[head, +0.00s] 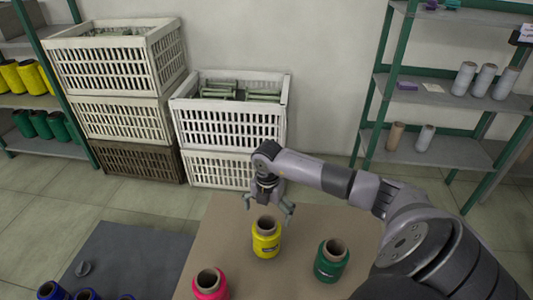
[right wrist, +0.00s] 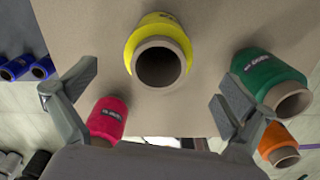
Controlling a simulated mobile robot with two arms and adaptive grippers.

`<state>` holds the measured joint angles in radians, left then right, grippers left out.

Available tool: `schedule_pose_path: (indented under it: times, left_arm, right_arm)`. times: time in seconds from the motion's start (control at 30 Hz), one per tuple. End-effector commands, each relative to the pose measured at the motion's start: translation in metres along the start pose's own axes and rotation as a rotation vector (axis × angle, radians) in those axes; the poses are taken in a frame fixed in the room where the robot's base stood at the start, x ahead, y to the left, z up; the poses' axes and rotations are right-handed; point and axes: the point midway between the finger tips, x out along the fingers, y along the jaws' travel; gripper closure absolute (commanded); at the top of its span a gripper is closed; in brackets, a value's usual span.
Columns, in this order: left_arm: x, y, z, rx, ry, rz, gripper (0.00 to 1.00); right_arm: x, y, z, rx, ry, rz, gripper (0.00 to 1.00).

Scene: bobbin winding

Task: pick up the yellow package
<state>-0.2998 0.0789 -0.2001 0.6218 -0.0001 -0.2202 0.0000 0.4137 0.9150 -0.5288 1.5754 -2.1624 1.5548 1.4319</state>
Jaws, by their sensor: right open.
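The yellow package (head: 266,240) is a bobbin of yellow yarn on a brown cone, standing upright on the brown table (head: 225,225). My right gripper (head: 269,208) is just above and behind it in the head view, with its fingers spread. In the right wrist view the yellow package (right wrist: 143,32) shows its open core, ahead of and between the two open fingers (right wrist: 150,98). Nothing is between the fingers, and they appear apart from the package. My left gripper is not in view.
A red bobbin (head: 210,284) and a green bobbin (head: 331,261) stand on the same table, either side of the yellow one. An orange bobbin (right wrist: 279,143) shows in the right wrist view. White crates (head: 228,122) and shelves (head: 440,150) stand behind.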

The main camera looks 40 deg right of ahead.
Motion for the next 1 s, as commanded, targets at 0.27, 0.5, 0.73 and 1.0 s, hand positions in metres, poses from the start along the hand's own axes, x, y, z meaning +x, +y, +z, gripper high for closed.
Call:
schedule_pose_path:
  times: [0.27,0.5,0.73,1.0]
  left_arm:
    - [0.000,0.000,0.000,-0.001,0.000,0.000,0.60]
    - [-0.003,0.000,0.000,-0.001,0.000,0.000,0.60]
    - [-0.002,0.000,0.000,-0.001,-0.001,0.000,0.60]
    - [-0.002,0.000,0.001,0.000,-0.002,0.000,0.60]
  right_arm:
    - [0.038,0.000,0.000,0.001,0.000,0.000,0.00]
    - [0.062,0.000,-0.005,0.001,0.003,-0.002,0.00]
    - [0.090,0.000,-0.005,0.000,0.000,-0.001,0.00]
    - [0.092,0.000,-0.005,0.000,-0.001,0.000,0.00]
